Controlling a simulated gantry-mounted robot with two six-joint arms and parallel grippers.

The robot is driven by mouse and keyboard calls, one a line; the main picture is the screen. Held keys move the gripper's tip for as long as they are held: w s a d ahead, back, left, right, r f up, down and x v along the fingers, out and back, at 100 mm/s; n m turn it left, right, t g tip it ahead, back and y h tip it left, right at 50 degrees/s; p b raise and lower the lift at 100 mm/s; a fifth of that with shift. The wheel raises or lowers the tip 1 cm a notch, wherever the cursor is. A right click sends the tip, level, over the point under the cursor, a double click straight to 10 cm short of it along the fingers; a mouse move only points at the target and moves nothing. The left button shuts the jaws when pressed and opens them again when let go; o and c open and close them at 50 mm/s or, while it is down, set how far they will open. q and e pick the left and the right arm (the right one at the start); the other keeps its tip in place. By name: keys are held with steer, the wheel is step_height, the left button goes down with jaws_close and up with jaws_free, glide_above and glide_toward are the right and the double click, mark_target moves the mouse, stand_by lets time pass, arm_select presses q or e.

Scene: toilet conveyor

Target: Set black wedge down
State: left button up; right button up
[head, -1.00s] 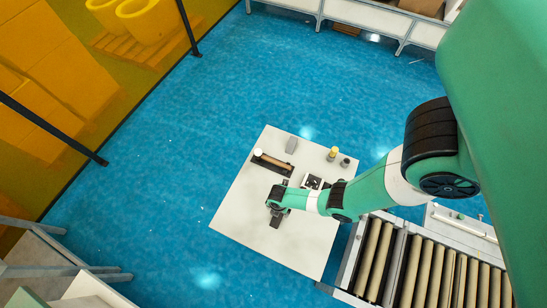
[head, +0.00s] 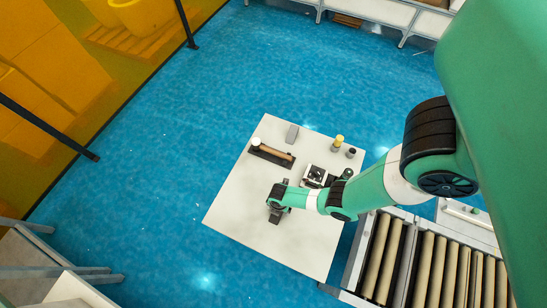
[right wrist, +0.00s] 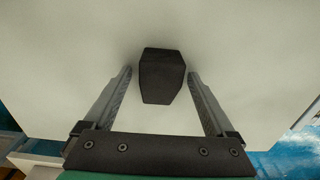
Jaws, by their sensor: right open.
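The black wedge (right wrist: 162,76) rests on the white tabletop in the right wrist view, a small dark block with a tapered outline. My right gripper (right wrist: 160,74) is open, with one finger on each side of the wedge and a visible gap on both sides. In the head view my right gripper (head: 277,212) is low over the near left part of the white table (head: 245,215). The wedge cannot be made out there, as the gripper covers that spot. My left gripper is not in view.
Further back on the table are a wooden-handled float (head: 272,153), a grey block (head: 292,133), a yellow-topped bottle (head: 337,142), a small dark container (head: 351,152) and a black-and-white device (head: 314,176). A roller conveyor (head: 420,262) stands at right. The table's front is clear.

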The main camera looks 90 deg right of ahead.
steer(key=shift+r, duration=0.1)
jaws_close()
stand_by(0.4)
step_height(320, 180, up, 5)
steer(key=p, duration=0.4)
steer(key=shift+s+a+f, duration=0.15)
steer(key=shift+f, duration=0.05)
steer(key=s+a+r+p, duration=0.8)
steer(key=a, duration=0.3)
steer(key=shift+r+p, duration=0.3)
steer(key=shift+p, duration=0.05)
